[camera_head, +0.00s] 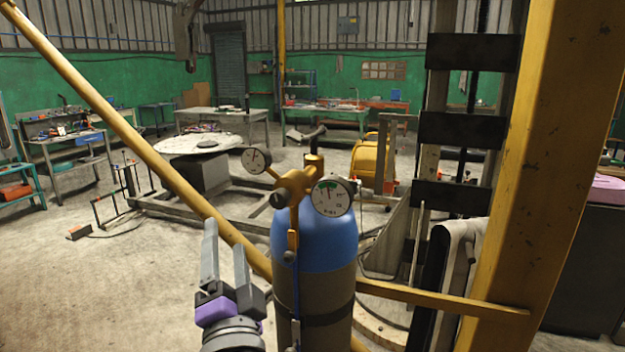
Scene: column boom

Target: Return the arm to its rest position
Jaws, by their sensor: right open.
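My right gripper (226,258) shows at the lower middle, pointing up, with its two grey fingers apart and nothing between them. It is just left of a blue and dark gas cylinder (315,250). A brass valve (293,187) with two round gauges (332,197) tops the cylinder. Whether the gripper touches the cylinder cannot be told. My left gripper is not in view.
A yellow diagonal bar (130,137) runs from the upper left down behind the cylinder. A thick yellow column (547,170) stands at the right. Workbenches (225,120) stand farther back. The floor (90,290) at the left is mostly clear.

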